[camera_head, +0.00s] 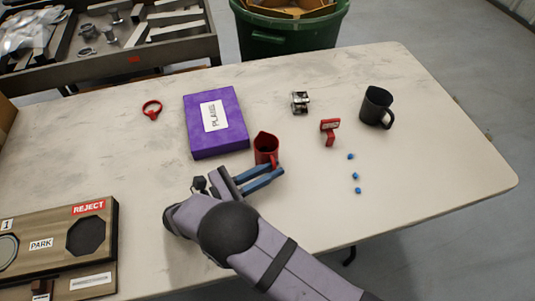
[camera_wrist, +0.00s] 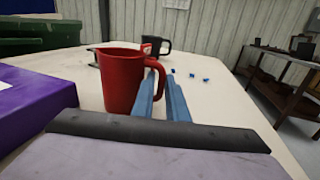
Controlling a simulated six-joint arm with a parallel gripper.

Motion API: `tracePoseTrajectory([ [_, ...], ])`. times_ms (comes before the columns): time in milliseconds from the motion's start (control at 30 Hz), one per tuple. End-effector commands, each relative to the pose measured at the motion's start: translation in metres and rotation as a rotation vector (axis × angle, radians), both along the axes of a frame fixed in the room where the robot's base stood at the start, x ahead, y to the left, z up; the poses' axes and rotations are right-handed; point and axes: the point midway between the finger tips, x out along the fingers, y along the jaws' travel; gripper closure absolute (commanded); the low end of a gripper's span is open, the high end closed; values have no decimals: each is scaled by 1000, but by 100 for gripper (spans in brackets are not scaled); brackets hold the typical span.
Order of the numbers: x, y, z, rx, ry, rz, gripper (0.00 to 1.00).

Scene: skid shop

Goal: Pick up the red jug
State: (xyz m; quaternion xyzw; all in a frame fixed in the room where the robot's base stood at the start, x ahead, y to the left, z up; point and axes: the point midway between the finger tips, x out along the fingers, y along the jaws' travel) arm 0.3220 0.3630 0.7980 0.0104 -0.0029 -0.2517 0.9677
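The red jug (camera_head: 265,147) stands upright on the table, beside the front right corner of the purple box. It also shows large in the wrist view (camera_wrist: 121,82), with its handle on the right side. My gripper (camera_head: 277,168) reaches in low from the front, its two blue fingers at the jug's handle side. In the wrist view my gripper (camera_wrist: 159,78) has a gap between the fingers, and the handle shows at this gap near the tips. The left finger runs close beside the jug's body. Whether either finger touches the handle, I cannot tell.
The purple box (camera_head: 231,137) stands close left of the jug. A dark mug (camera_head: 375,104), a red stamp-like piece (camera_head: 329,128), a small metal part (camera_head: 299,101) and small blue bits (camera_head: 356,176) lie to the right. A red ring (camera_head: 151,109) lies far left. The front right table is clear.

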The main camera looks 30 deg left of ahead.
Motion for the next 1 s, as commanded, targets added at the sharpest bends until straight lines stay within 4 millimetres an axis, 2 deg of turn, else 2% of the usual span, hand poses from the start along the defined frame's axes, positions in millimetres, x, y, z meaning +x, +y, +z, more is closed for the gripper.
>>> tracePoseTrajectory([
  [233,7,-4,2,-1,1,-1,87],
  [600,42,-25,3,0,0,-1,87],
  [900,45,-27,1,0,1,1,87],
  [1000,45,-27,1,0,1,0,100],
])
